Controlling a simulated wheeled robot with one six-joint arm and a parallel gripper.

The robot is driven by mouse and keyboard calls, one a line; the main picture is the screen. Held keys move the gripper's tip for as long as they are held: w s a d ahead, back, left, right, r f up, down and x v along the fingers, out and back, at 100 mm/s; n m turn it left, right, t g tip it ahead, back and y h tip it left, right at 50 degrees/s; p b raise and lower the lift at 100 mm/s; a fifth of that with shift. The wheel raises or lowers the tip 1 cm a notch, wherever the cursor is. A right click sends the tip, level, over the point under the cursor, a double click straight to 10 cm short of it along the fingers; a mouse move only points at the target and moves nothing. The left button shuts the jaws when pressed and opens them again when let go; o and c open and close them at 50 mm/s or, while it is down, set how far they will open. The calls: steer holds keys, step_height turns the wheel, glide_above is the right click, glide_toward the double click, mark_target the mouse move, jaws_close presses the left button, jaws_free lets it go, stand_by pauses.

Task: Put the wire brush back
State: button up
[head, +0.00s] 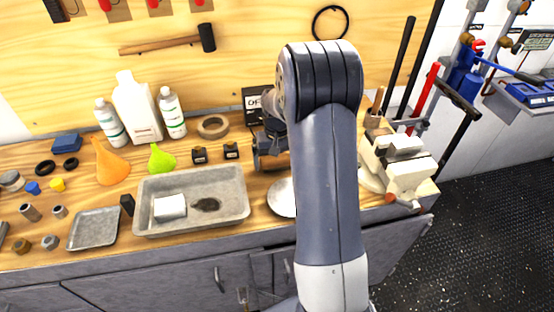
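I cannot make out the wire brush for certain. A shallow grey metal tray (243,207) on the bench holds a white roll or block and a dark oval patch that I cannot identify. My arm rises through the middle of the view and hides part of the bench behind it. The dark wrist end of my arm, with my gripper (268,140), shows only partly to the left of the arm, over the back of the bench. The fingers are not clear, and I cannot tell whether they hold anything.
White bottles (138,108), an orange funnel (110,165), a green funnel (160,160) and a tape roll (212,126) stand left. A vise (402,162) is right. Dark floor (490,215) lies open at right.

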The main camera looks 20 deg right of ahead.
step_height(320, 180, up, 12)
steer(key=shift+r, duration=0.2)
steer(key=shift+c, duration=0.6)
